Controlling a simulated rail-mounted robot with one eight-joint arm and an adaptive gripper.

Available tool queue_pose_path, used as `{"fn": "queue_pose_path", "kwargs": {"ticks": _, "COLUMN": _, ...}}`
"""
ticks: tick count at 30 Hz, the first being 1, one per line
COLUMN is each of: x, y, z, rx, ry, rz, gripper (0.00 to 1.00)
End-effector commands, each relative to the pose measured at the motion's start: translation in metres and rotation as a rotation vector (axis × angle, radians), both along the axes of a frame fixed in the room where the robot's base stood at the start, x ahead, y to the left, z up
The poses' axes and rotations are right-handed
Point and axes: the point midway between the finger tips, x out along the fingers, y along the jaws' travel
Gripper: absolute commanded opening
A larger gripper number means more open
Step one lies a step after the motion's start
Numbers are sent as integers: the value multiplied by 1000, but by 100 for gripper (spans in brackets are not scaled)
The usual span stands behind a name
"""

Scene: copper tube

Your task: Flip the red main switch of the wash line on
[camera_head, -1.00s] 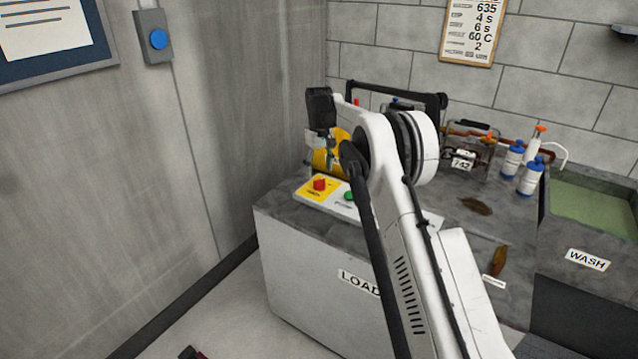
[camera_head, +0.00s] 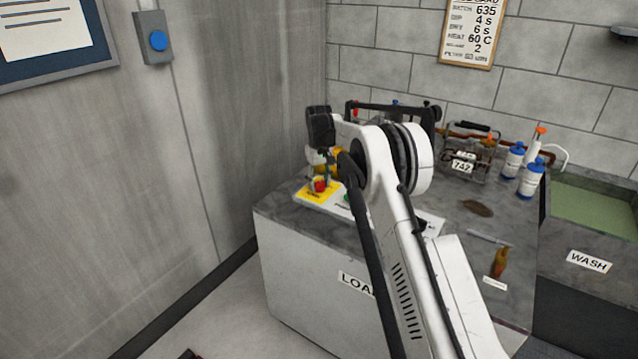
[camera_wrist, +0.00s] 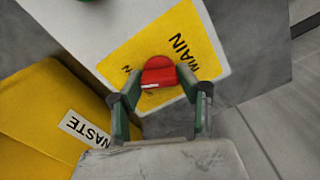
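The red main switch (camera_head: 320,186) sits on a yellow plate (camera_head: 311,194) at the left end of a white panel on the load bench. In the wrist view the round red switch (camera_wrist: 159,73) is on the yellow plate marked MAIN (camera_wrist: 181,46), with a white mark near its lower edge. My gripper (camera_wrist: 160,95) is open, its two green-padded fingers on either side of the switch's near edge. I cannot tell whether they touch it. In the head view my gripper (camera_head: 321,180) is right at the switch and partly covers it.
A green button (camera_head: 347,198) is beside the switch on the panel, partly behind my arm. A yellow WASTE container (camera_wrist: 40,115) stands close to the gripper. Bottles (camera_head: 530,177), a wire rack (camera_head: 468,160) and the wash basin (camera_head: 590,215) are farther right.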

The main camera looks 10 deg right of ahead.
Motion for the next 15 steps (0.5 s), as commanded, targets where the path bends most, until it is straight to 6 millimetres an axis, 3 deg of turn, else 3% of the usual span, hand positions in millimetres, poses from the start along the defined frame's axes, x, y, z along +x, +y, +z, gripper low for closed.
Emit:
{"fn": "queue_pose_path", "kwargs": {"ticks": 3, "x": 0, "y": 0, "z": 0, "rx": 0, "ry": 0, "rz": 0, "gripper": 9}}
{"fn": "queue_pose_path", "kwargs": {"ticks": 15, "x": 0, "y": 0, "z": 0, "rx": 0, "ry": 0, "rz": -117, "gripper": 9}}
